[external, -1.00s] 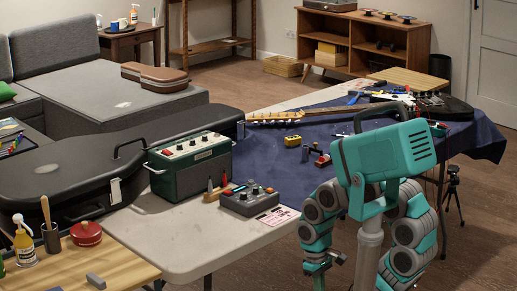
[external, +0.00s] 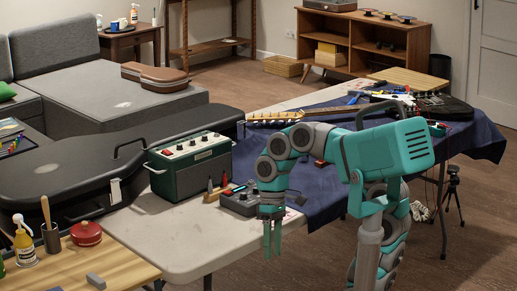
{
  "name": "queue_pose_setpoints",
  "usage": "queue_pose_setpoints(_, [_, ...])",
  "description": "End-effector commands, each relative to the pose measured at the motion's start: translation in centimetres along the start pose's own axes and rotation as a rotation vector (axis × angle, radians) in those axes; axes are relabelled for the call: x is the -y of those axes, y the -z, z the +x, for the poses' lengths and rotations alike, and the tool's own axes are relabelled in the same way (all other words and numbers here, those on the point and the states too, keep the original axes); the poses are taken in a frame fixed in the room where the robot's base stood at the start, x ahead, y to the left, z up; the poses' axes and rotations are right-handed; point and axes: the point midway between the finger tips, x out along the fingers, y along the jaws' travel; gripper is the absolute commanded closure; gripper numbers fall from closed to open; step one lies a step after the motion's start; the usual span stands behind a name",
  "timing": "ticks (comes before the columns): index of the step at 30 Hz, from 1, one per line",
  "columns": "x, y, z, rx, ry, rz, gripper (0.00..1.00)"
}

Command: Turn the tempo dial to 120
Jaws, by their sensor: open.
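The grey box with knobs (external: 236,203) sits on the white table in front of the green amplifier. It looks like the device with the tempo dial, but its dials and markings are too small to read here. My arm now covers its right part. My gripper (external: 272,240) hangs fingers down at the table's front edge, in front of and to the right of the grey box. Its two fingers are apart with nothing between them. It appears clear of the box.
The green amplifier (external: 190,167) and small upright tools stand behind the grey box. A black guitar case (external: 60,178) lies to the left. A blue cloth (external: 322,205) covers the right of the table. The pale tabletop (external: 170,236) at front left is bare.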

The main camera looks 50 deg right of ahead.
Motion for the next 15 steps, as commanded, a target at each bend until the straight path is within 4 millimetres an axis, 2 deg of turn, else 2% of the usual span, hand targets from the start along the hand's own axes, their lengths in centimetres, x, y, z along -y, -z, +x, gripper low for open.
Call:
queue_pose_setpoints(1, [0.5, 1.0, -1.4, -0.001, 0.025, -0.023, 0.45])
queue_pose_setpoints(3, [0.9, 2.0, -3.1, 0.005, 0.054, -0.049, 0.45])
queue_pose_setpoints(8, [1.4, 3.5, -5.9, 0.012, 0.110, -0.092, 0.45])
queue_pose_setpoints(11, [-0.5, 5.3, -8.0, -0.080, 0.087, -0.167, 0.45])
queue_pose_setpoints(15, [-3.8, 8.0, -12.3, -0.232, 0.018, -0.306, 0.45])
